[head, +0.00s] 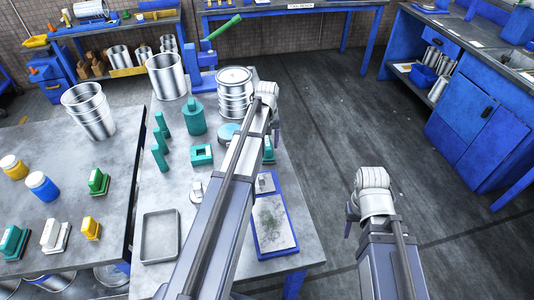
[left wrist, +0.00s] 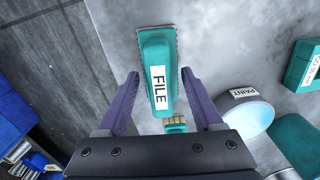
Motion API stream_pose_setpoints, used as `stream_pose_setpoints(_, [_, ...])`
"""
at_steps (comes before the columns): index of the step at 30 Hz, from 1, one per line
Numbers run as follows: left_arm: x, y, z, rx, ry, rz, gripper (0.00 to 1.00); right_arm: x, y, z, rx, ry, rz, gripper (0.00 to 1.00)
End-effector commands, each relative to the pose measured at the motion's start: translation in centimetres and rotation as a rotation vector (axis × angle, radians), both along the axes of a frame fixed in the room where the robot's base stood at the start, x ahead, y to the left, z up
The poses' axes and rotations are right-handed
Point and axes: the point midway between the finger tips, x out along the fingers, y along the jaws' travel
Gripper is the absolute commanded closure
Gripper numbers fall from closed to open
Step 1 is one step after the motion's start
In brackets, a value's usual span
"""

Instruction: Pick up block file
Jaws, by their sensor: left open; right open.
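The block file is a teal block with a white FILE label (left wrist: 157,88), lying near the table's edge in the left wrist view. In the head view only part of the block file (head: 268,156) shows beside my left arm. My left gripper (left wrist: 160,77) is open, with one finger on each side of the block in the picture. I cannot tell whether the fingers touch it. In the head view the left gripper (head: 274,127) is mostly hidden by its own arm. My right gripper (head: 351,218) is over the floor at the right, away from the table.
A round light-blue PAINT item (left wrist: 256,118) is right of the block. A teal block with a square opening (head: 202,155), a metal pail (head: 236,92), a grey tray (head: 160,237) and a blue-edged board (head: 273,222) share the table. Open floor (head: 335,110) lies to the right.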

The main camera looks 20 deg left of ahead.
Motion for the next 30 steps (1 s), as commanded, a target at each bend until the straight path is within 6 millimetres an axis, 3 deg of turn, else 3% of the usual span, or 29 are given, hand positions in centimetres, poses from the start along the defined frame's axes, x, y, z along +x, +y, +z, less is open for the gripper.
stream_pose_setpoints(5, [0.0,0.0,0.13,0.0,0.0,0.0,0.34,0.0,0.0,0.13,0.0,0.0,0.0,0.5])
stream_pose_setpoints(22, [-0.01,0.01,0.13,0.0,0.0,0.0,0.98,0.0,0.0,0.13,0.0,0.0,0.0,0.5])
stream_pose_setpoints(30, [-0.01,0.01,0.13,0.0,0.0,0.0,1.0,0.0,0.0,0.12,0.0,0.0,0.0,0.5])
